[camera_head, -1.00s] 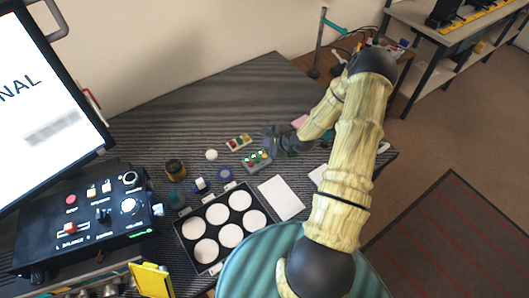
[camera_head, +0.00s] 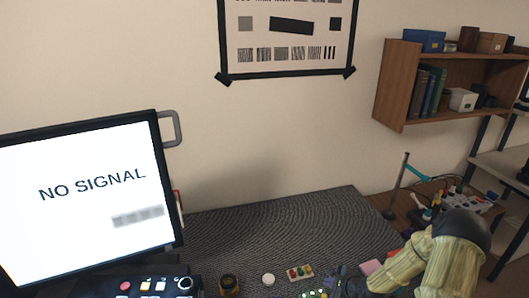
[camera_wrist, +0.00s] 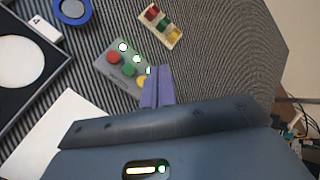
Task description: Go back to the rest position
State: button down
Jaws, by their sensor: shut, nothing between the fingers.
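My gripper (camera_wrist: 157,88) shows in the wrist view with its two purple-grey fingers together and nothing between them. The fingertips are beside the right end of a grey button box (camera_wrist: 125,68) with red, green, yellow and white buttons; I cannot tell whether they touch it. In the head view my gripper (camera_head: 345,284) is low in the picture, just right of the same button box, which is mostly cut off by the bottom edge. My pale yellow arm reaches in from the lower right.
A small tray with red, green and yellow pieces (camera_wrist: 160,25) lies beyond the button box. A blue ring (camera_wrist: 72,10), a white card (camera_wrist: 75,135) and a black tray (camera_wrist: 30,75) lie nearby. A monitor (camera_head: 90,200) stands left. The back of the striped table (camera_head: 280,232) is clear.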

jog(key=s+a+r+n+g+h, duration=0.1)
jog(key=s+a+r+n+g, duration=0.1)
jog(key=s+a+r+n, duration=0.4)
jog(key=s+a+r+n+g+h, duration=0.2)
jog(key=s+a+r+n, duration=0.3)
jog(key=s+r+n, duration=0.9)
notch_tip(320, 180, up, 4)
jog(key=shift+a+f+n+g+h, duration=0.1)
jog(key=shift+a+n+g+h, duration=0.25)
jog(key=shift+n+g, duration=0.55)
dwell(0.3)
